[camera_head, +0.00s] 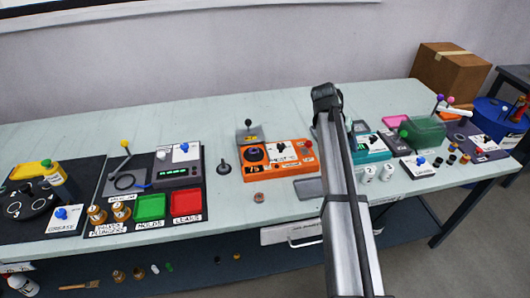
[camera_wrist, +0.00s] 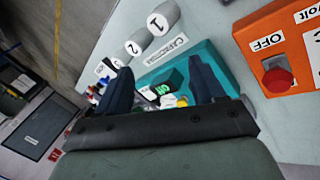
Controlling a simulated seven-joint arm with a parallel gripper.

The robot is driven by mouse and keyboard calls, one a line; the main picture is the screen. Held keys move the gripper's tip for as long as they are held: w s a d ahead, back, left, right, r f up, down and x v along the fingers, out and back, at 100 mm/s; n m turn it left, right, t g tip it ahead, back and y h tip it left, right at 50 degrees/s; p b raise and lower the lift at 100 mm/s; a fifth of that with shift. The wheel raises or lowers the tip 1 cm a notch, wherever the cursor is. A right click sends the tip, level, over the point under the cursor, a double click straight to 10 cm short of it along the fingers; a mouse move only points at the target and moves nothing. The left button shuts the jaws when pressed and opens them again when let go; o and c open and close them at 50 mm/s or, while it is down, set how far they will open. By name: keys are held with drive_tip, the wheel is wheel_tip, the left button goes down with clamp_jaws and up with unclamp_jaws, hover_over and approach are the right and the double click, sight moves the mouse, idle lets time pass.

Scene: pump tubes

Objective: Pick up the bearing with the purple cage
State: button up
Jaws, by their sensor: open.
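I cannot make out a purple cage on any bearing in either view. Small dark ring-like parts (camera_head: 452,159) lie at the right end of the bench in the head view, too small to tell apart. A small brownish ring (camera_head: 258,197) lies alone near the front edge, left of my arm. My gripper (camera_wrist: 162,84) is open in the wrist view, its two dark fingers apart. Nothing is clearly held; the teal unit (camera_wrist: 217,62) and small coloured parts show beyond the fingers. In the head view my arm hides part of the bench, and the fingers cannot be made out.
The orange unit (camera_head: 275,158) stands left of my arm. White numbered cylinders (camera_head: 387,172) stand to its right, near a green covered device (camera_head: 423,134). Green and red trays (camera_head: 187,204) lie farther left. A cardboard box (camera_head: 449,73) is at the back right. The back middle is clear.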

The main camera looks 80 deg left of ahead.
drive_tip(key=s+a+r+n+g, duration=0.1)
drive_tip(key=s+a+r+g, duration=0.1)
drive_tip(key=s+a, duration=0.5)
drive_tip(key=s+a+r+n+g+y, duration=0.1)
drive_tip(key=s+a, duration=0.2)
drive_tip(key=s, duration=0.8)
drive_tip(key=s+a+r+n+g, duration=0.15)
drive_tip(key=s+a, duration=0.25)
drive_tip(key=s, duration=0.5)
drive_tip(key=shift+g, duration=0.25)
wheel_tip(320, 180, down, 7)
drive_tip(key=shift+s+a+f, duration=0.1)
drive_tip(key=shift+a, duration=0.05)
drive_tip(key=shift+a+f, duration=0.15)
drive_tip(key=shift+f, duration=1.35)
drive_tip(key=shift+a+f, duration=0.1)
drive_tip(key=shift+f, duration=1.35)
drive_tip(key=c, duration=1.2)
